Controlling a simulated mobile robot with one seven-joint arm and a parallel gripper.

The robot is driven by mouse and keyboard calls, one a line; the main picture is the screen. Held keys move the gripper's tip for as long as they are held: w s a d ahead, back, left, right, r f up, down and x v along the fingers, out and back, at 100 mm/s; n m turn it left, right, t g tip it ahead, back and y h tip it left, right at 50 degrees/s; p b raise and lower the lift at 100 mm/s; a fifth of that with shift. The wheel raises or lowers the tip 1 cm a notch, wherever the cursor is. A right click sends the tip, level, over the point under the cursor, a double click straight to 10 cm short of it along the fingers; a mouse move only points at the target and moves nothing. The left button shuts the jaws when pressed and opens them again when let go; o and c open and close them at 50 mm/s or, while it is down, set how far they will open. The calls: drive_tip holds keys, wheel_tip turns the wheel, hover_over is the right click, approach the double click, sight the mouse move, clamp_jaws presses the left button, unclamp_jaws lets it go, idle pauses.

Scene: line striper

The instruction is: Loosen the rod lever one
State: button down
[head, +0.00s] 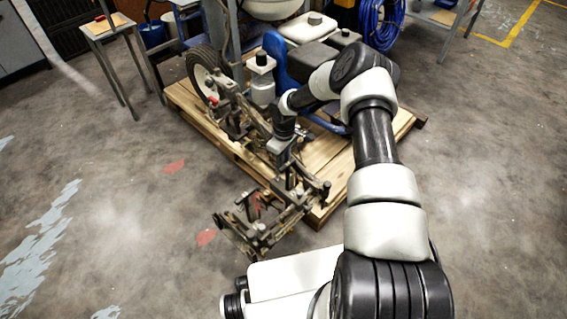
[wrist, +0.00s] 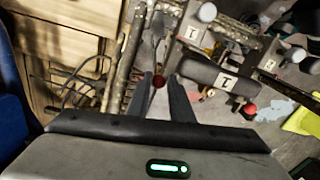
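The line striper (head: 262,85) stands on a wooden pallet, with its rod and bracket frame (head: 290,185) at the near side. My gripper (wrist: 161,80) points down at this frame; in the head view my wrist partly hides the spot. In the wrist view its two dark fingers are apart, and a red-tipped lever knob (wrist: 158,81) shows between the fingertips. I cannot tell whether they touch it. A second red knob (wrist: 249,108) is to the right, beside a dark cylinder with a white label (wrist: 228,82). I cannot tell which lever is number one.
The wooden pallet (head: 335,180) lies under the machine. Metal rods (wrist: 122,62) and labelled brackets crowd the gripper on both sides. A small table (head: 108,24) stands at the back left.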

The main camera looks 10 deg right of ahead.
sight(276, 179)
drive_tip(key=shift+r, duration=0.1)
drive_tip(key=shift+s+a+r+t+h+b, duration=0.15)
drive_tip(key=shift+a+t+h+b, duration=0.25)
drive_tip(key=shift+h, duration=0.3)
drive_tip(key=a+t+h+b, duration=0.1)
drive_tip(key=s+a+t+h+b, duration=0.1)
drive_tip(key=shift+s+a+r+h, duration=0.1)
drive_tip(key=shift+s+a+h, duration=0.15)
drive_tip(key=shift+h, duration=0.15)
drive_tip(key=t+h, duration=0.1)
drive_tip(key=s+a+h, duration=0.1)
drive_tip(key=shift+a+t+h+b, duration=0.25)
drive_tip(key=shift+t+h+b, duration=0.05)
drive_tip(key=shift+t, duration=0.1)
drive_tip(key=shift+s+a+f+t+h, duration=0.15)
drive_tip(key=shift+s+a+t+h, duration=0.2)
drive_tip(key=shift+h, duration=0.25)
drive_tip(key=shift+s+a+f+t+h, duration=0.1)
drive_tip(key=shift+a+f+t+h, duration=0.1)
drive_tip(key=shift+t+h, duration=0.35)
drive_tip(key=shift+d, duration=0.1)
